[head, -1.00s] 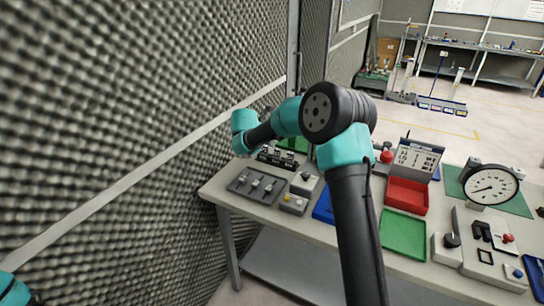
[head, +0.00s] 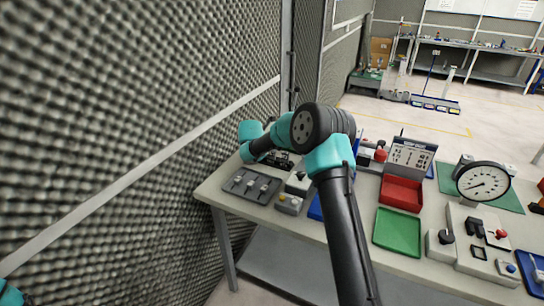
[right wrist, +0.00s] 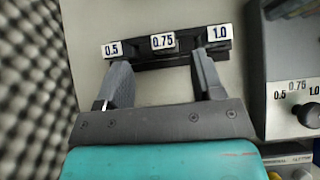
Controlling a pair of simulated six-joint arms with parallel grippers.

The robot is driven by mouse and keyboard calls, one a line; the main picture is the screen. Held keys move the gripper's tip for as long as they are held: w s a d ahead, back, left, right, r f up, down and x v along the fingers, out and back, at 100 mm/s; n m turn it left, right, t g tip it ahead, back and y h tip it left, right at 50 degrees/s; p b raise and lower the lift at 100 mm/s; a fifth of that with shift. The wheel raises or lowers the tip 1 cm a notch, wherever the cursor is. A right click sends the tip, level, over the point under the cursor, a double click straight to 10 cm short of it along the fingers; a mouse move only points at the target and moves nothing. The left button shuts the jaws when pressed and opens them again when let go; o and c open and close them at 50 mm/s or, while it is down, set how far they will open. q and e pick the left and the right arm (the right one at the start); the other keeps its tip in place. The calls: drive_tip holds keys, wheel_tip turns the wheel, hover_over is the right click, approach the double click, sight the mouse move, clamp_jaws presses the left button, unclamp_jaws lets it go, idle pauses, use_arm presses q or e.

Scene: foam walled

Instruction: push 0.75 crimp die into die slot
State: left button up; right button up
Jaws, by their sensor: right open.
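In the right wrist view, a black rack (right wrist: 150,63) holds three dies with white labels. The 0.75 die (right wrist: 163,42) is in the middle, between the 0.5 die (right wrist: 112,49) and the 1.0 die (right wrist: 219,32). My right gripper (right wrist: 163,62) is open, its fingers on either side of the 0.75 die's line and nothing between them. I cannot tell how far above the rack the tips are. In the head view the rack (head: 283,160) is partly hidden by my right arm. I cannot pick out the die slot. My left gripper is out of view.
A grey unit with a black knob (right wrist: 309,115) marked 0.5, 0.75, 1.0 stands right of the rack. A grey tray (head: 238,189), a red tray (head: 401,193), a green tray (head: 397,232) and a dial gauge (head: 484,182) stand on the table. A foam wall (head: 120,120) is close on the left.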

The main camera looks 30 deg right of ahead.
drive_tip(key=shift+x, duration=1.2)
drive_tip(key=shift+d, duration=0.1)
drive_tip(key=shift+x, duration=2.6)
drive_tip(key=shift+s+d, duration=0.1)
drive_tip(key=shift+s, duration=0.05)
drive_tip(key=shift+c, duration=0.3)
drive_tip(key=c, duration=1)
drive_tip(key=shift+r, duration=0.1)
